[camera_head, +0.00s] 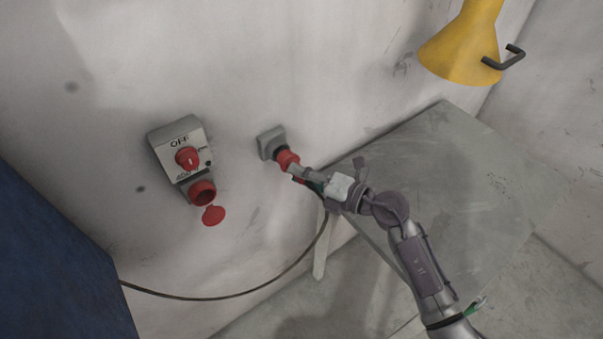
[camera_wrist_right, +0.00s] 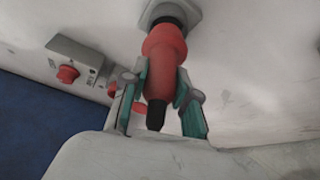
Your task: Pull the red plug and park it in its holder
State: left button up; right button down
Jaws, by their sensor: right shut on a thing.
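The red plug (camera_head: 287,159) has its front end at the grey wall holder (camera_head: 269,139), in line with it. The wrist view shows the plug (camera_wrist_right: 163,62) meeting the holder (camera_wrist_right: 176,9), with a dark ring between them; how deep it sits I cannot tell. My right gripper (camera_head: 302,174) is shut on the plug, its green-padded fingers (camera_wrist_right: 160,88) on either side of the body. The plug's black tail points back towards my wrist. The red socket (camera_head: 202,192) under the switch box is empty and its red lid (camera_head: 214,215) hangs open. My left gripper is out of view.
The grey switch box (camera_head: 179,147) reads OFF above its red knob (camera_head: 187,157). A dark cable (camera_head: 210,298) hangs in a curve below. A grey table (camera_head: 450,170) stands at right, under a yellow lamp-like object (camera_head: 462,45). A blue panel (camera_head: 50,260) is at lower left.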

jog(key=shift+w+a, duration=0.55)
jog(key=shift+w, duration=0.2)
jog(key=shift+w+a, duration=0.5)
jog(key=shift+w, duration=0.2)
jog(key=c, duration=0.8)
grip_release()
jog(key=shift+s+d, duration=0.1)
jog(key=shift+d, duration=0.1)
jog(key=v, duration=1.1)
jog(key=shift+d, duration=0.2)
jog(key=shift+s, duration=0.15)
